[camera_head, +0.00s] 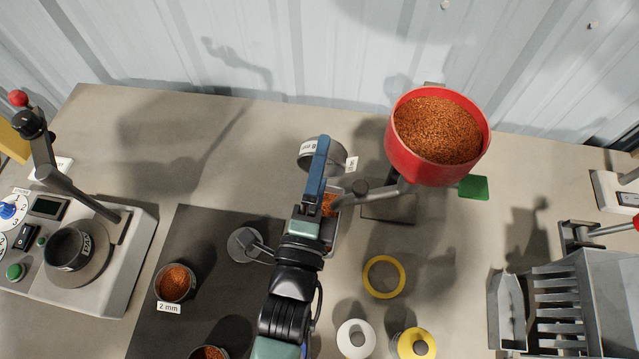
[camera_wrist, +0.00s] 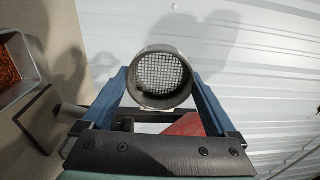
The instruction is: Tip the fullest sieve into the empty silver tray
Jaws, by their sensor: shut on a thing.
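My gripper (camera_head: 320,150) is shut on a grey round sieve (camera_head: 308,157), held above the bench at the back middle. In the wrist view the sieve (camera_wrist: 146,92) sits between the blue fingers (camera_wrist: 160,76). It is tipped on its side, and its mesh shows with no heap of granules on it. The silver tray (camera_wrist: 33,72) is at the left of the wrist view with copper granules (camera_wrist: 10,68) in it. In the head view the arm mostly hides the tray, and some granules (camera_head: 329,204) show. A sieve labelled 2 mm (camera_head: 189,290) holds granules on the dark mat.
Another filled sieve (camera_head: 208,353) is at the bottom edge. A red hopper (camera_head: 403,163) of granules stands right of my gripper. A shaker machine (camera_head: 115,270) with a dark sieve (camera_head: 66,250) is at left. A yellow ring (camera_head: 370,279) and a slotted metal unit (camera_head: 610,290) are at right.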

